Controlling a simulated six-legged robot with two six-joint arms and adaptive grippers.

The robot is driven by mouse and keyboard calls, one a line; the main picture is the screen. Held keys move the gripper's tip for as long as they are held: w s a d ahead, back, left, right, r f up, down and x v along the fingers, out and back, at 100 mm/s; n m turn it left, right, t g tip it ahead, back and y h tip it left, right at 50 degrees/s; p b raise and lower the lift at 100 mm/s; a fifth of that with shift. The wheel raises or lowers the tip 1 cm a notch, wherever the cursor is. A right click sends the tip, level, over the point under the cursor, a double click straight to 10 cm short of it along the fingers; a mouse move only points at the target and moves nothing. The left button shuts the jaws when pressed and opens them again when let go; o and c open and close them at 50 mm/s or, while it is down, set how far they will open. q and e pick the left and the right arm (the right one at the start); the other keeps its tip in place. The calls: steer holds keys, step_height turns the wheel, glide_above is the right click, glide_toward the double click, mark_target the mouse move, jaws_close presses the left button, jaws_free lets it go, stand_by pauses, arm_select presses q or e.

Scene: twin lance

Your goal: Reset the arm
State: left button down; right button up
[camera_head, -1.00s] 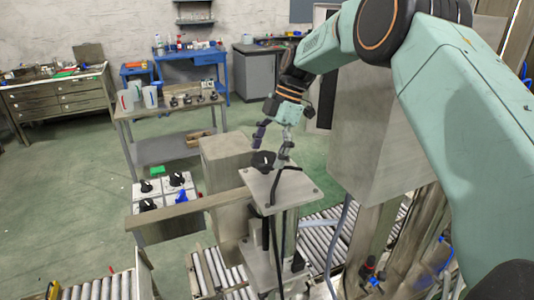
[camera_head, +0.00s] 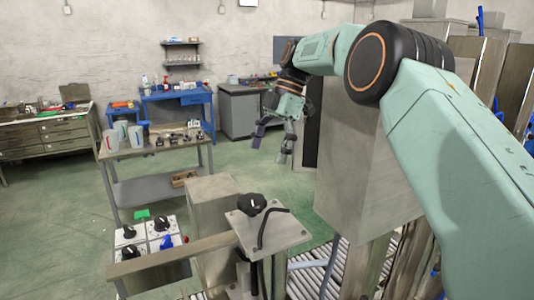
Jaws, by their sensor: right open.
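My right arm comes in from the right edge of the head view and reaches towards the middle. My right gripper (camera_head: 271,147) hangs with its fingers pointing down, apart from each other, and nothing shows between them. It is above and behind a metal stand (camera_head: 268,229) that carries a black knob (camera_head: 252,204). The gripper is clear of the knob and touches nothing that I can see. My left gripper does not show.
A box with several black knobs (camera_head: 145,242) stands at the lower left behind a metal bar (camera_head: 185,256). A grey workbench (camera_head: 150,190) with cups and small parts is beyond it. A tall metal box (camera_head: 350,150) stands close beside my right arm. Green floor (camera_head: 60,225) is free at the left.

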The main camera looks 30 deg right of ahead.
mark_target(252, 199)
steer(key=shift+s, duration=0.1)
steer(key=x, duration=1.2)
steer(key=shift+d, duration=0.1)
